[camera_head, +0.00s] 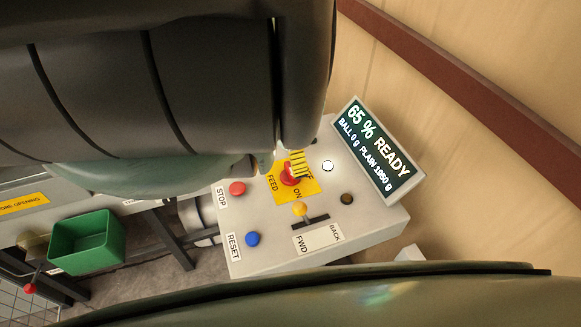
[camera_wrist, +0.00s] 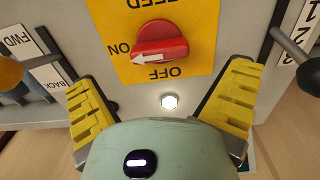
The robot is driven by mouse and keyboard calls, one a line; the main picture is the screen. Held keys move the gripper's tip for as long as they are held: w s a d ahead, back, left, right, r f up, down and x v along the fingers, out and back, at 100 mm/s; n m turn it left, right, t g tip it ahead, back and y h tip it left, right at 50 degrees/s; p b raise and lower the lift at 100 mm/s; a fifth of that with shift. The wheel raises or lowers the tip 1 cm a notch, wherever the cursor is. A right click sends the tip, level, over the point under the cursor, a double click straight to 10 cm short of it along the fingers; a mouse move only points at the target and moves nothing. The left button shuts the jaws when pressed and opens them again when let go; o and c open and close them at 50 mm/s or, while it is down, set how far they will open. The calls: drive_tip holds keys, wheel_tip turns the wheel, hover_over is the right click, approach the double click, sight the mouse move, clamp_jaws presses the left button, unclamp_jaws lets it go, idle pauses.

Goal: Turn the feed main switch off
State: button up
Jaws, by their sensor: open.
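The feed main switch (camera_wrist: 162,42) is a red rotary knob on a yellow plate (camera_wrist: 118,65) marked FEED, ON and OFF. Its white arrow points at ON in the wrist view. In the head view the red knob (camera_head: 289,176) shows on the panel, partly covered by a yellow finger. My gripper (camera_wrist: 165,100) is open, with its yellow ridged fingers spread on either side below the knob in the wrist view. Nothing is between the fingers except a view of the panel. In the head view my arm hides most of the gripper (camera_head: 297,163).
The grey panel (camera_head: 270,262) carries a red STOP button (camera_head: 237,188), a blue RESET button (camera_head: 252,239), a yellow-knobbed FWD/BACK lever (camera_head: 299,209) and a lit white lamp (camera_head: 327,165). A display (camera_head: 375,150) reads 65 % READY. A green bin (camera_head: 87,242) is at left.

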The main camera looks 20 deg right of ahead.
sight(290, 169)
drive_tip(key=shift+a+f, duration=0.15)
drive_tip(key=shift+f, duration=1.95)
drive_tip(key=c, duration=1.1)
drive_tip(key=shift+c, duration=0.2)
